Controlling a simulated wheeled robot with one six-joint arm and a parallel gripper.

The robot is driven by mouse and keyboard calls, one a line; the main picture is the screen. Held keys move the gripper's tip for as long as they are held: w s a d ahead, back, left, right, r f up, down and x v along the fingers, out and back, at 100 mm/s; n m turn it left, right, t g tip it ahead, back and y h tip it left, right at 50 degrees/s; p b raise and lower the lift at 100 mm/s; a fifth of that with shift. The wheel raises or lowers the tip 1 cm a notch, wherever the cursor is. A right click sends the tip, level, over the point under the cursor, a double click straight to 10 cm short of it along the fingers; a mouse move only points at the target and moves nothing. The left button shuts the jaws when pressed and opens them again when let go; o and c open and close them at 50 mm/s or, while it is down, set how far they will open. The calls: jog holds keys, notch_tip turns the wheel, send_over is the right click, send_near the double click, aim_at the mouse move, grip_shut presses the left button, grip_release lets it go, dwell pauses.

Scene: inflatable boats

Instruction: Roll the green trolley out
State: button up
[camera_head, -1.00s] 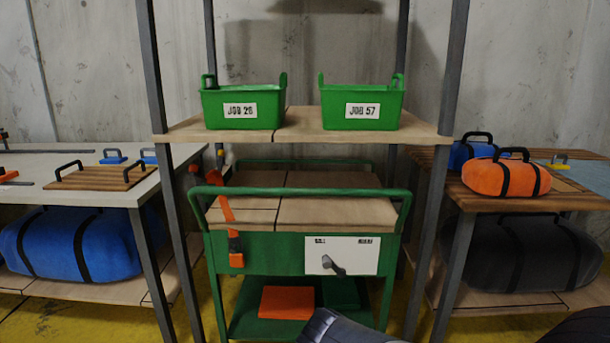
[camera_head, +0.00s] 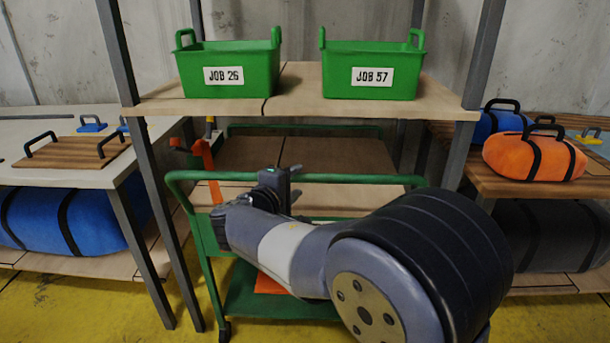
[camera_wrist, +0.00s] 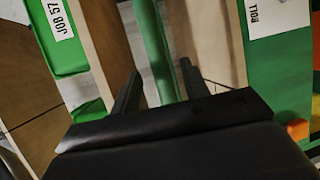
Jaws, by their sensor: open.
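The green trolley (camera_head: 238,304) stands under the tall rack, with its green handle bar (camera_head: 350,179) across the front. Its wooden top shows behind the bar. My gripper (camera_wrist: 160,75) is open, and in the wrist view the green bar (camera_wrist: 153,45) runs between its two fingers; I cannot tell whether they touch it. In the head view my arm covers much of the trolley's front, including its white panel. Part of that white panel (camera_wrist: 275,14) shows in the wrist view.
Two green bins, JOB 26 (camera_head: 228,68) and JOB 57 (camera_head: 372,70), sit on the rack shelf (camera_head: 290,104) above. Rack posts (camera_head: 158,200) stand close to the trolley. Tables flank it, with an orange bag (camera_head: 535,155) at right. Yellow floor (camera_head: 60,305) is clear at front left.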

aim_at(305, 175)
jog(key=x, duration=0.6)
jog(key=shift+c, duration=0.2)
grip_shut()
